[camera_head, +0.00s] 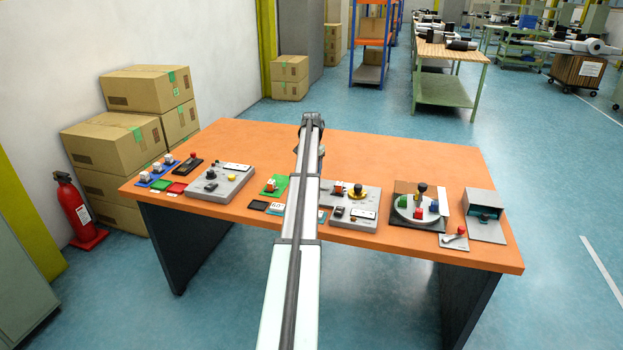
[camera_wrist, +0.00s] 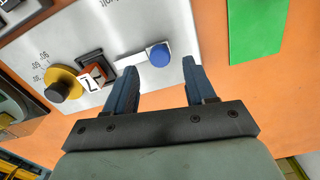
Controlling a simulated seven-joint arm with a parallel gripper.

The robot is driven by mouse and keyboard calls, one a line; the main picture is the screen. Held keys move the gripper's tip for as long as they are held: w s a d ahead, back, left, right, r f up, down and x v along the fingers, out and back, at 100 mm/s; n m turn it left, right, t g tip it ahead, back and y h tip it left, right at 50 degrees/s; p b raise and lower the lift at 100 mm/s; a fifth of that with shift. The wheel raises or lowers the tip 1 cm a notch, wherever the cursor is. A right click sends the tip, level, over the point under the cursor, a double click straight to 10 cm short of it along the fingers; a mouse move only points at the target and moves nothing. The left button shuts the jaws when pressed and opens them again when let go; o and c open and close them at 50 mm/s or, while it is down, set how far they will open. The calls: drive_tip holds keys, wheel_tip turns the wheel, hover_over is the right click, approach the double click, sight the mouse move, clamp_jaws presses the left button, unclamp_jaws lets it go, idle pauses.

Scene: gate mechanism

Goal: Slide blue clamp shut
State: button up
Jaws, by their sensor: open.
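The blue clamp (camera_wrist: 159,54) shows in the wrist view as a round blue knob at the end of a pale straight strip. It is near the edge of a grey panel (camera_wrist: 165,18). My gripper (camera_wrist: 159,66) is open, with its two dark blue fingers on either side of the clamp's line. The clamp lies at the gap between the fingertips, and I cannot tell how far below them it is. In the head view the panel (camera_head: 348,225) is partly behind my arm, which hides the clamp and my gripper.
A green mat (camera_wrist: 257,30) lies on the orange table (camera_head: 400,155) beside the panel. A turntable (camera_head: 418,208) stands to the right in the head view.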

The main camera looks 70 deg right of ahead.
drive_tip(key=shift+f, duration=2.05)
drive_tip(key=shift+c, duration=0.3)
clamp_jaws()
